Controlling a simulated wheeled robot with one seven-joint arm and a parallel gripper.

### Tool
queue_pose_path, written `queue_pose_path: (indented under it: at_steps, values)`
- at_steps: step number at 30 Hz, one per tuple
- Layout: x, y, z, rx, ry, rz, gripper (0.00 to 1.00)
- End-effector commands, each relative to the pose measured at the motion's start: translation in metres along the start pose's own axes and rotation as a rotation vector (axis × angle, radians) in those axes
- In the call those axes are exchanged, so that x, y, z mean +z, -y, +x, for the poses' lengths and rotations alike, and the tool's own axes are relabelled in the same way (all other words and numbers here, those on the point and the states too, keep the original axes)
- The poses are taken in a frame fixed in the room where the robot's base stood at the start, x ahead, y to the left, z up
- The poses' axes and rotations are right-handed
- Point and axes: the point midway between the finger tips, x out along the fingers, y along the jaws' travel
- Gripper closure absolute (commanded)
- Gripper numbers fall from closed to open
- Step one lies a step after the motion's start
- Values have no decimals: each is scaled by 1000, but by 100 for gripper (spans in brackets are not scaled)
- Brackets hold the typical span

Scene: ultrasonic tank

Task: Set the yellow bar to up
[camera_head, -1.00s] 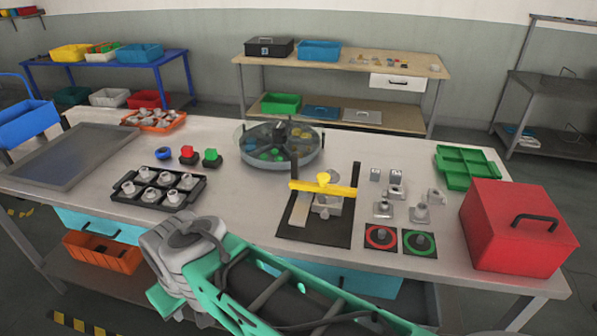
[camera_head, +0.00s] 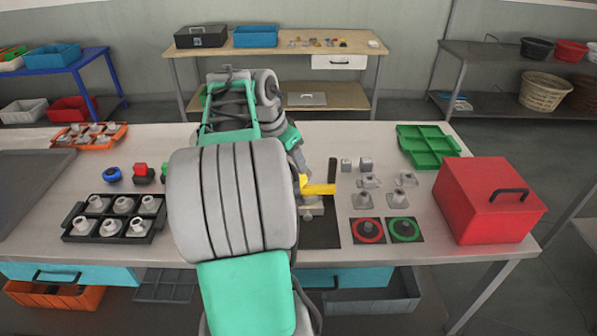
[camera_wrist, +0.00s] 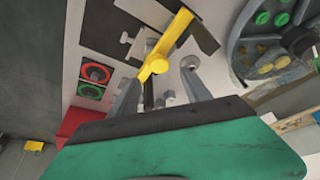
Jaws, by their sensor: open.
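The yellow bar (camera_head: 319,189) lies across a black upright post above a dark plate (camera_head: 318,233) on the workbench. My arm hides its left part in the head view. My gripper (camera_wrist: 160,78) is open, with one finger on either side of the knob's near side. It holds nothing. Whether a finger touches the bar or knob I cannot tell. The head view hides the fingertips behind my arm.
Right of the bar are a red ring button (camera_head: 367,230), a green ring button (camera_head: 404,229) and several grey fittings. A red box (camera_head: 490,205) stands at the right end.

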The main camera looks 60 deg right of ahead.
Motion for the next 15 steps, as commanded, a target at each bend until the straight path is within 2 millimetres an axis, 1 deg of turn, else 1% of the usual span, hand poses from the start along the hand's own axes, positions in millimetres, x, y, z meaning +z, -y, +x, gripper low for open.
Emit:
queue_pose_path:
  at_steps: [1, 4, 10, 12, 15]
  values:
    - [-4, -2, 5, 7, 0, 15, 43]
    - [-3, -2, 19, 8, 0, 13, 43]
    - [-2, -2, 57, 6, 2, 10, 43]
    - [-3, -2, 67, 5, 0, 10, 43]
    - [-3, -1, 75, 2, -1, 10, 43]
